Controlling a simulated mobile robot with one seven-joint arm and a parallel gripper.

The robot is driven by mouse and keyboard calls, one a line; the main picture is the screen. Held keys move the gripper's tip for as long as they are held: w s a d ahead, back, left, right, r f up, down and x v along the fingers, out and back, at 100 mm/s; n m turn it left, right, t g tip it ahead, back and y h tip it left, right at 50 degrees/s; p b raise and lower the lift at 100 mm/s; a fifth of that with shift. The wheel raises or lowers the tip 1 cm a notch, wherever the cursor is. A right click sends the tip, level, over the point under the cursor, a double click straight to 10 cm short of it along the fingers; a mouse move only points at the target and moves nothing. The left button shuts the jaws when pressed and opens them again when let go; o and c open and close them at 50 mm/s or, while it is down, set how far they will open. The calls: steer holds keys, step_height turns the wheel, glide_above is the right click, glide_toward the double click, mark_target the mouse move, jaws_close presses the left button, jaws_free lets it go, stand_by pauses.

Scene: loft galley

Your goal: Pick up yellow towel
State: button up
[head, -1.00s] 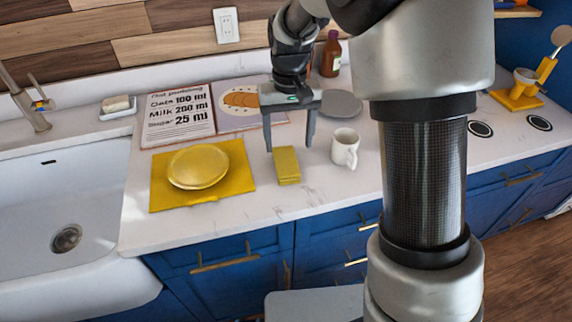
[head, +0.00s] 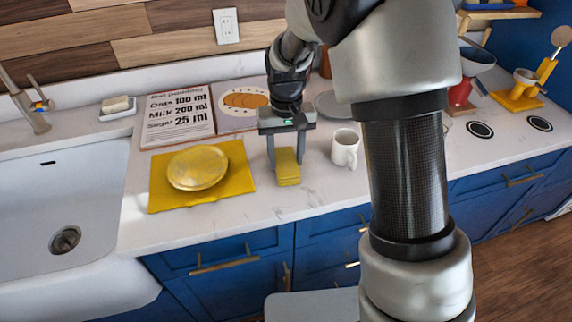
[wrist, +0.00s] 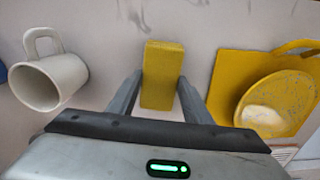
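The yellow towel (head: 288,172) is a small folded block lying on the white counter, between the yellow mat and the white mug. In the wrist view the towel (wrist: 162,72) lies between the two fingers, its far end reaching beyond the fingertips. My gripper (head: 286,160) is open, with its fingers pointing down over the towel. In the wrist view the fingers of my gripper (wrist: 160,85) stand on both sides of the towel, with a small gap visible near their bases. Whether the fingertips touch the towel is unclear.
A white mug (head: 345,148) stands close on the right. A yellow plate (head: 197,167) rests on a yellow mat (head: 160,195) at left. A recipe book (head: 178,115) lies behind. The sink (head: 60,190) is far left. The counter before the towel is clear.

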mark_target(286, 161)
steer(key=shift+c, duration=0.4)
step_height(286, 161, up, 10)
steer(key=p, duration=0.1)
